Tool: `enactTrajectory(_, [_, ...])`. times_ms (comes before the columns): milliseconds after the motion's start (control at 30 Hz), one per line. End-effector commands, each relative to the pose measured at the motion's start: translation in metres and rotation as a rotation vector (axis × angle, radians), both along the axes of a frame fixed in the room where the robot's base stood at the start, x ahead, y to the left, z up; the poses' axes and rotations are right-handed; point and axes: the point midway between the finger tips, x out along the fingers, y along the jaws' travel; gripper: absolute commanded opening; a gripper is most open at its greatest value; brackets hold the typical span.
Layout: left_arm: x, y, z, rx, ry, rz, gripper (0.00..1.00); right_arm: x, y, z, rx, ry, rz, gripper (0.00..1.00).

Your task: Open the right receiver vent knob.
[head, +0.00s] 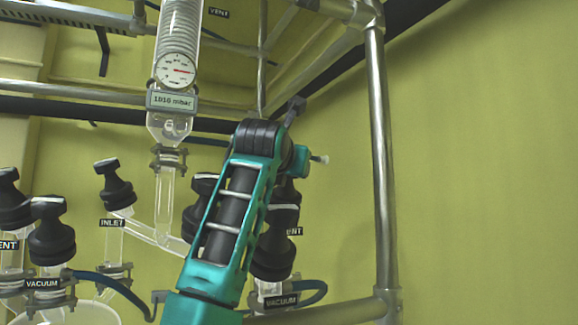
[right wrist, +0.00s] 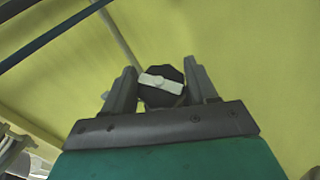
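The right receiver vent knob is mostly hidden behind my right arm in the head view; part of its "VENT" label (head: 295,231) shows beside the arm. In the right wrist view a black knob (right wrist: 162,97) with a pale bar across its face sits between the two fingers. My right gripper (right wrist: 161,68) is open, with a finger on each side of this knob; I cannot tell whether either finger touches it. In the head view the arm hides most of this gripper. My left gripper is not in view.
The right vacuum knob (head: 272,257) is close below the arm. The inlet knob (head: 115,185) and left vacuum knob (head: 52,232) stand to the left. A glass column with a pressure gauge (head: 175,71) hangs above. A metal post (head: 382,170) rises at right, with bare wall beyond.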

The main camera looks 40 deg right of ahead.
Motion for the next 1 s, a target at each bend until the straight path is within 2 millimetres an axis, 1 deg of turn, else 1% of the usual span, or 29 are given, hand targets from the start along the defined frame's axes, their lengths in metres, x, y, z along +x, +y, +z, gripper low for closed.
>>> enactTrajectory(33, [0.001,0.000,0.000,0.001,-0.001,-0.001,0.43,0.000,0.000,0.000,0.000,0.000,0.000,0.47])
enactTrajectory(233, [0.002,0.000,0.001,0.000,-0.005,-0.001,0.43,0.000,0.000,0.000,0.000,0.000,0.000,0.27])
enactTrajectory(433, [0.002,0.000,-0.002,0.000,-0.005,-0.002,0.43,0.000,0.000,-0.001,-0.003,0.004,0.011,0.27])
enactTrajectory(567, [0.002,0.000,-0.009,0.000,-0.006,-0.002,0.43,0.000,-0.001,-0.003,-0.018,0.014,0.046,0.27])
enactTrajectory(900, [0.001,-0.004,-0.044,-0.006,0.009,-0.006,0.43,-0.001,-0.001,-0.006,-0.119,0.067,0.247,0.27])
enactTrajectory(1000, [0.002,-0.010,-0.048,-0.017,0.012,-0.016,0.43,0.000,-0.001,-0.005,-0.154,0.088,0.319,0.27])
